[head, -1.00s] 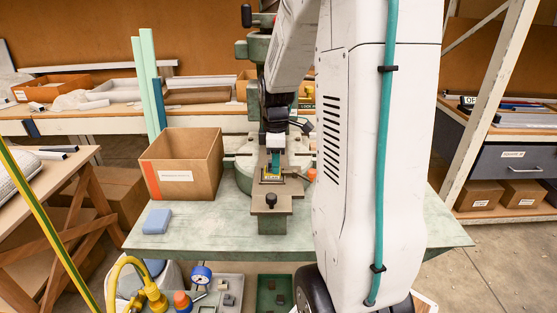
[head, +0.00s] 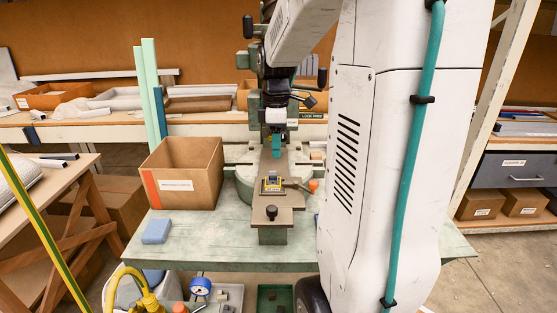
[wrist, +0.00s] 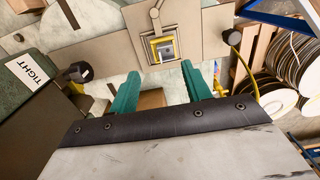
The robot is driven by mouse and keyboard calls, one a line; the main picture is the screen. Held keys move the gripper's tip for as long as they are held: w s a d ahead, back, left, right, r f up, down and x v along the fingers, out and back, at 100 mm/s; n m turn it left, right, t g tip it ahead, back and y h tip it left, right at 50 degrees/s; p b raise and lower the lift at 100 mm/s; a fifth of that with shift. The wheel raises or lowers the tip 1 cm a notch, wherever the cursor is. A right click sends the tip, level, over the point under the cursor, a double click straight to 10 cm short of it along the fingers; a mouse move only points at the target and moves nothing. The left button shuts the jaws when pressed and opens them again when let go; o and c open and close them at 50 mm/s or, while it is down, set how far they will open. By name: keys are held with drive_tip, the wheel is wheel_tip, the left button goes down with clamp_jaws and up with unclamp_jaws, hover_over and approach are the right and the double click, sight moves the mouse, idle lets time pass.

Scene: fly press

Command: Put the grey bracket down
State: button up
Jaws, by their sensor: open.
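The grey bracket (head: 272,182) sits in a yellow-edged nest on the press's flat slide plate (head: 280,199). In the wrist view the bracket (wrist: 164,48) shows inside the square yellow frame, small and hard to make out in detail. My gripper (head: 277,152) hangs above and behind the nest in the head view, apart from it. In the wrist view the teal fingers of my gripper (wrist: 160,79) stand spread with nothing between them. The bracket lies beyond their tips.
An open cardboard box (head: 190,188) with an orange edge stands left of the press. A blue block (head: 156,230) lies on the green table (head: 205,250). A black knob (head: 271,211) stands at the slide's front. The press body is close behind my gripper.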

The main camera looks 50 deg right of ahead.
drive_tip(key=s+a+r+m, duration=0.2)
drive_tip(key=s+a+r, duration=0.1)
drive_tip(key=a, duration=0.5)
drive_tip(key=s+a+r+m, duration=0.2)
drive_tip(key=s+a+r, duration=0.15)
drive_tip(key=a, duration=0.45)
drive_tip(key=s+a+f+m+t, duration=0.1)
drive_tip(key=s+a+f+m, duration=0.3)
drive_tip(key=s+a, duration=0.4)
drive_tip(key=s, duration=0.3)
drive_tip(key=shift+a, duration=0.25)
